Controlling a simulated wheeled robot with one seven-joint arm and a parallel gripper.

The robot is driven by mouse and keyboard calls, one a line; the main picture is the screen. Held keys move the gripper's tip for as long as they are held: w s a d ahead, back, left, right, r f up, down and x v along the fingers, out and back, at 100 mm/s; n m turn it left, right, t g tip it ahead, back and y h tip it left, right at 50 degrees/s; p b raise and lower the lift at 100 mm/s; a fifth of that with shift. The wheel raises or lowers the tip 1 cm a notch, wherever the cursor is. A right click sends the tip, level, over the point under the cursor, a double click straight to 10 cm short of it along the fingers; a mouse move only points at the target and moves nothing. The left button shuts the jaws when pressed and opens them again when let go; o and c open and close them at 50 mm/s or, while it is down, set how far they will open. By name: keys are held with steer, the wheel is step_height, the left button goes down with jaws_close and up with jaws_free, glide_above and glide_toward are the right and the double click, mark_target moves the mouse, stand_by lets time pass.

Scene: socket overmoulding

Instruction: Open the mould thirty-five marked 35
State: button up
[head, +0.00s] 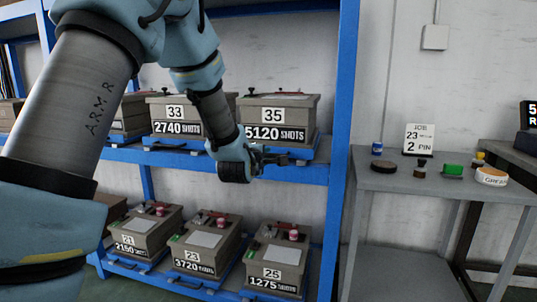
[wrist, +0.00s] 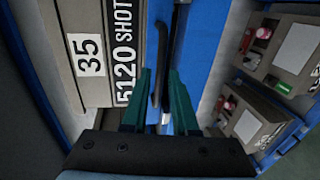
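Mould 35 (head: 286,115) is a grey-brown box on the upper blue shelf, with a white 35 label and a black plate reading 5120 SHOTS. In the wrist view the mould (wrist: 94,85) stands at the left, turned sideways. My gripper (head: 278,158) is in front of the shelf edge, just below the mould. In the wrist view my gripper (wrist: 160,78) has its two green fingers apart. A dark bar handle (wrist: 160,65) on the blue tray shows between and beyond the fingertips; I cannot tell whether they touch it.
Mould 33 (head: 172,116) stands left of mould 35. Moulds 21 (head: 146,232), 23 (head: 207,243) and 25 (head: 276,261) sit on the lower shelf. A blue rack post (head: 344,120) rises at the right. A grey table (head: 440,184) holding small items stands further right.

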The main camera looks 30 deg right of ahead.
mark_target(269, 155)
steer(key=shift+x, duration=1.85)
steer(key=shift+c, duration=0.4)
jaws_close()
